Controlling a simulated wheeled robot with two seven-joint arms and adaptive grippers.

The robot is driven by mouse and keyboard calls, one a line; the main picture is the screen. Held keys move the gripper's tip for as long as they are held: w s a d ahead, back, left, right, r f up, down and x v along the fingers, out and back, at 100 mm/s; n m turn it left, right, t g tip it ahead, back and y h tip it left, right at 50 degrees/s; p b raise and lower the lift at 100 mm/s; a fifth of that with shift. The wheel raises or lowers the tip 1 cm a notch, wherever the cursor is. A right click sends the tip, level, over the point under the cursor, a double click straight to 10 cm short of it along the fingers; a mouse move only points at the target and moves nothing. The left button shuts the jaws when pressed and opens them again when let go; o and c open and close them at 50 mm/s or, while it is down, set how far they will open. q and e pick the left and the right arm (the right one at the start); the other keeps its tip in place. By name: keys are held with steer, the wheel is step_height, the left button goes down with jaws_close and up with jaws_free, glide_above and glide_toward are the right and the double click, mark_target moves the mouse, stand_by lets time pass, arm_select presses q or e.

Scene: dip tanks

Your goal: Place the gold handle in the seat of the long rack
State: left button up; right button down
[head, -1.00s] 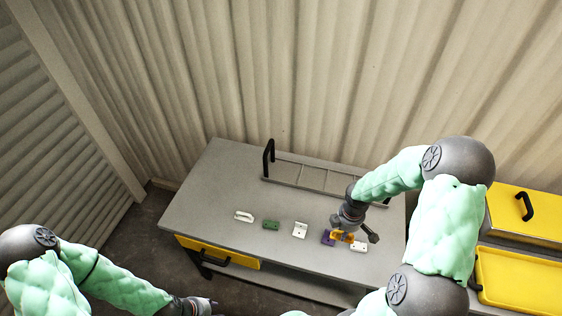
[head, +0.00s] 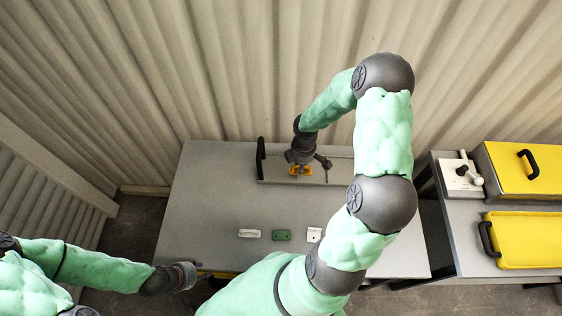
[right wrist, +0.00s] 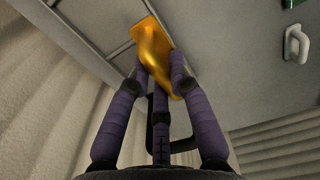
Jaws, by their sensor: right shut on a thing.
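The gold handle (head: 300,171) is held in my right gripper (head: 299,165), over the long rack (head: 340,172) at the back of the grey table. In the right wrist view the gold handle (right wrist: 153,45) is between the purple fingers, with the rack's thin bars (right wrist: 117,50) beside and beyond it. I cannot tell whether the handle touches the rack. The rack has a black upright handle (head: 260,158) at its left end; the gripper and arm hide part of its middle. My left gripper (head: 188,276) is at the table's front left; its fingers are unclear.
A white handle (head: 249,233), a green block (head: 282,235) and a white block (head: 314,235) lie in a row on the table. My right arm covers the front right of the table. A yellow-lidded tank (head: 520,165) and a yellow tray (head: 525,240) stand at the right.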

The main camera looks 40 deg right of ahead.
steer(key=w+f, duration=0.2)
steer(key=w, duration=0.3)
glide_above(283, 168)
steer(key=f, duration=0.5)
steer(key=shift+s+f, duration=0.25)
steer(key=shift+w+f, duration=0.25)
steer(key=shift+f, duration=1.55)
steer(key=shift+f, duration=0.15)
steer(key=c, duration=1.1)
jaws_free()
steer(key=shift+c, duration=0.2)
